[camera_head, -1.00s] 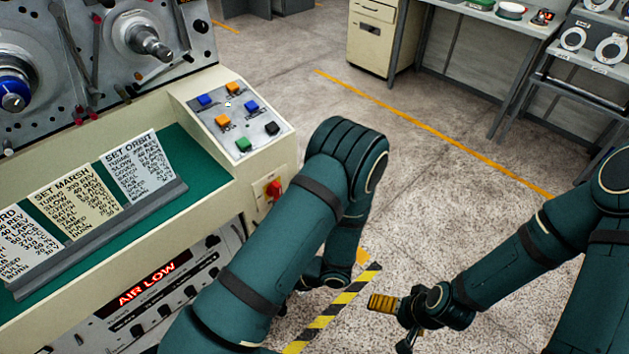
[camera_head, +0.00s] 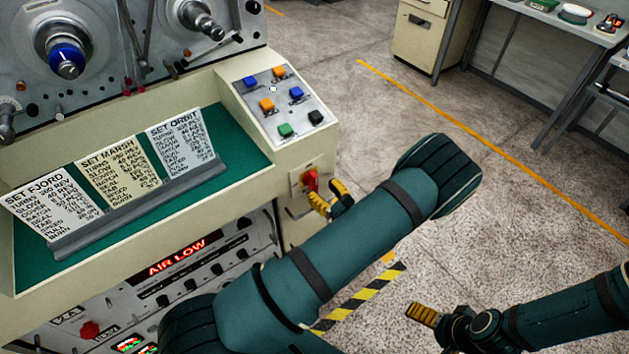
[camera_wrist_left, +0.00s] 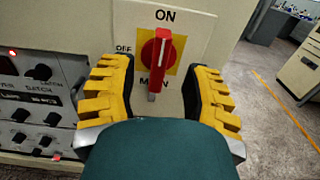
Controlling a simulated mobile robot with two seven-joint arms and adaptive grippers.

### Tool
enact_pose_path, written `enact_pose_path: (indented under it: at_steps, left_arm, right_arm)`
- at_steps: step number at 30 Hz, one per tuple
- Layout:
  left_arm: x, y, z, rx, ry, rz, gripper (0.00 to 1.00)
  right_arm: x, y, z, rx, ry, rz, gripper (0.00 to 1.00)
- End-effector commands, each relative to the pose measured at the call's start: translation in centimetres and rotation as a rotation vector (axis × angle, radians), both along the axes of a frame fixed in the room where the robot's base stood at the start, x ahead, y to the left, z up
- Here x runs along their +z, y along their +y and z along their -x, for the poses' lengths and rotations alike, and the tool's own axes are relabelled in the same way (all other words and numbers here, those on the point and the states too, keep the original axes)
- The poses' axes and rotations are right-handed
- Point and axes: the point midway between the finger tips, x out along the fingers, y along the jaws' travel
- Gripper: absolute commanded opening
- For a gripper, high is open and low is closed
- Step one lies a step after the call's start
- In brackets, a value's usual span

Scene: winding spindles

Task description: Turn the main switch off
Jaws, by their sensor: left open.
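The main switch (camera_head: 310,181) is a red handle on a yellow plate, on the right end of the cream console. In the left wrist view the red handle (camera_wrist_left: 161,62) stands upright, its top towards ON; OFF is marked at its left. My left gripper (camera_head: 331,199) is at the switch in the head view. In the wrist view its yellow-padded fingers (camera_wrist_left: 160,72) are open, one on each side of the handle, with gaps showing. The dark green wrist cover hides the area below. My right gripper (camera_head: 426,315) is low over the floor, away from the switch; its jaw opening is unclear.
A panel of coloured buttons (camera_head: 279,102) lies above the switch. Set cards (camera_head: 119,172) stand on the green console top (camera_head: 236,130). A lit AIR LOW display (camera_head: 178,258) is below. Open floor lies to the right, with a striped black-and-yellow strip (camera_head: 365,295).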

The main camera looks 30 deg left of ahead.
Motion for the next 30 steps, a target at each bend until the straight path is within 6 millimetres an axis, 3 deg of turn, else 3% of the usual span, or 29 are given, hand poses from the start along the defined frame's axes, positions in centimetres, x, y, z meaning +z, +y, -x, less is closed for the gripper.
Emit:
enact_pose_path:
  at_steps: [3,9,21,25,26,30]
  left_arm:
    - [0.0,2.0,-0.8,0.003,-0.001,0.000,0.48]
    - [-0.1,3.9,-1.6,0.001,-0.001,0.001,0.48]
    - [0.0,4.4,-1.8,0.000,-0.001,0.001,0.51]
    - [0.0,4.4,-1.8,0.000,-0.001,0.001,0.05]
    - [0.0,4.4,-1.8,0.000,-0.001,0.001,0.00]
    - [0.0,4.4,-1.8,0.000,-0.001,0.001,0.00]
  right_arm:
    - [-0.2,0.0,-0.1,0.000,-0.001,0.000,1.00]
    - [-0.4,0.0,-0.1,-0.001,-0.002,0.000,1.00]
    - [-0.4,0.0,-0.1,-0.001,-0.003,0.000,1.00]
    - [-0.4,0.0,-0.1,-0.001,-0.003,0.000,1.00]
    - [-0.4,0.0,-0.1,-0.001,-0.003,0.000,1.00]
    - [-0.4,0.0,-0.1,-0.001,-0.003,0.000,1.00]
